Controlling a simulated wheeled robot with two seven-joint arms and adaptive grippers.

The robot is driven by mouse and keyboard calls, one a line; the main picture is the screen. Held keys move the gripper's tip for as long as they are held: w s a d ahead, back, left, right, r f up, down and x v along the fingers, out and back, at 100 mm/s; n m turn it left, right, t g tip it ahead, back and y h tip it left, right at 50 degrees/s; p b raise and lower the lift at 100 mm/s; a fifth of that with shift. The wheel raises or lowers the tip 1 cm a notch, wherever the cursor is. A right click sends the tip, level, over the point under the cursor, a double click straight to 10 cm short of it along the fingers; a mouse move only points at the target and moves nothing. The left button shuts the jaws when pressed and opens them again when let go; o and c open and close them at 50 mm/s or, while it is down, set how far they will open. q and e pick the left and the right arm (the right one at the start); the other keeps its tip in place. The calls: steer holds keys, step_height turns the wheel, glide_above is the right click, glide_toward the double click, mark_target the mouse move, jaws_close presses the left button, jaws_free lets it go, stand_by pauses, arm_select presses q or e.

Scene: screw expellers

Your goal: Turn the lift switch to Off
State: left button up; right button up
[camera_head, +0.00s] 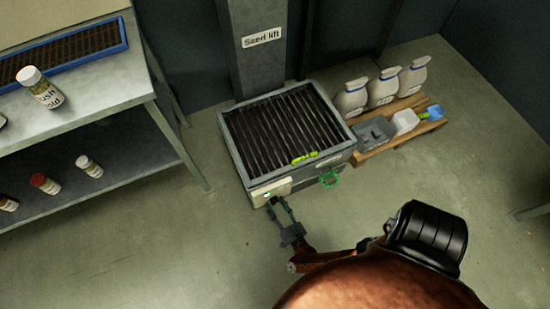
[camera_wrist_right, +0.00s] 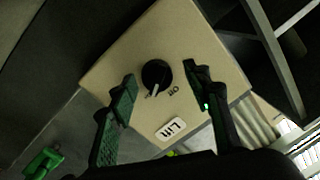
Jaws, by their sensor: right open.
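The lift switch is a round black knob (camera_wrist_right: 156,74) on a cream panel (camera_wrist_right: 190,38) in the right wrist view. Its white pointer faces down and slightly left in that picture; the "Off" mark (camera_wrist_right: 173,91) lies to the pointer's right. A "Lift" label (camera_wrist_right: 171,130) is below. In the head view the panel (camera_head: 258,193) is on the near left corner of the seed lift box (camera_head: 235,150). My right gripper (camera_head: 277,199) is at the panel, open, with one finger on each side of the knob; contact cannot be told. My left gripper is not in view.
A green handle (camera_head: 330,178) and a yellow-green grip (camera_head: 304,158) are right of the panel. A pallet (camera_head: 372,146) with white sacks (camera_head: 383,87) stands right of the box. A metal table (camera_head: 90,88) with jars is at left. The floor in front is clear.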

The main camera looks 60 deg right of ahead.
steer(key=shift+s+d, duration=0.1)
steer(key=shift+d, duration=0.05)
steer(key=shift+c, duration=0.8)
steer(key=c, duration=1)
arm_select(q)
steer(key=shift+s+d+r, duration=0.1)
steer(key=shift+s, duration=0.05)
arm_select(e)
steer(key=shift+n, duration=0.4)
arm_select(q)
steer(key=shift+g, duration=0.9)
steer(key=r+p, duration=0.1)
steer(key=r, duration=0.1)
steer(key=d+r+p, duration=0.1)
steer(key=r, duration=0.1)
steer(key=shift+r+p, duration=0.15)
steer(key=shift+p, duration=0.25)
arm_select(e)
steer(key=n+g, duration=0.1)
steer(key=n, duration=0.9)
steer(key=shift+n, duration=0.3)
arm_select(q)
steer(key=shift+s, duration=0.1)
